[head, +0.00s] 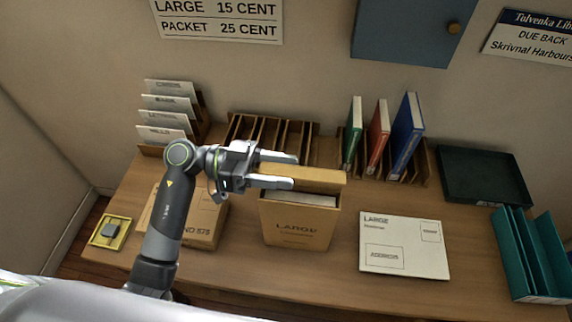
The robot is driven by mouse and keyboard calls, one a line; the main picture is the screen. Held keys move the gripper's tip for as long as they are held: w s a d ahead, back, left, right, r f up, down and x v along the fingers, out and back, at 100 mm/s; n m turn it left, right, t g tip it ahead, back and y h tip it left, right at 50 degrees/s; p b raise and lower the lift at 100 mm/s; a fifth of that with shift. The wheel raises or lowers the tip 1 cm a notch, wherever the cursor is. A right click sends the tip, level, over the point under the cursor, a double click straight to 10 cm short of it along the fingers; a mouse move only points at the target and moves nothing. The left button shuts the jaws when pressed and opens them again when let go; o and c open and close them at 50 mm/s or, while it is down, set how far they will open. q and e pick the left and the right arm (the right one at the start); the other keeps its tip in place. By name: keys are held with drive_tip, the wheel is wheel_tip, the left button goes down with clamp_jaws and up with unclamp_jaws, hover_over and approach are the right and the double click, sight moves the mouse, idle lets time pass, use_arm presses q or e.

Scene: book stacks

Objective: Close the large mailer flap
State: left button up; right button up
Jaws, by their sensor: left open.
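The large mailer (297,226) is a tan box marked LARGE, standing near the middle of the wooden desk. Its flap (318,175) stands raised along the back edge of the opening. A white-edged item (304,198) shows inside the mailer's opening. My left gripper (294,171) is open, its two fingers pointing right, in front of the flap's left part in the picture. One finger overlaps the left end of the flap and the mailer's top; I cannot tell whether it touches. My right gripper is not in view.
A flat tan box (205,221) lies left of the mailer, partly behind my arm. A white LARGE sheet (404,246) lies to its right. Upright books (378,137) and an empty slotted rack (270,131) stand behind. Teal holders (530,255) stand at the right edge.

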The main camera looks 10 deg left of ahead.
use_arm(q)
drive_tip(key=shift+d, duration=0.5)
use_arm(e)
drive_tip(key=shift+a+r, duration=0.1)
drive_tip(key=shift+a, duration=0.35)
use_arm(q)
drive_tip(key=shift+c, duration=0.2)
drive_tip(key=c, duration=0.9)
drive_tip(key=shift+o, duration=0.2)
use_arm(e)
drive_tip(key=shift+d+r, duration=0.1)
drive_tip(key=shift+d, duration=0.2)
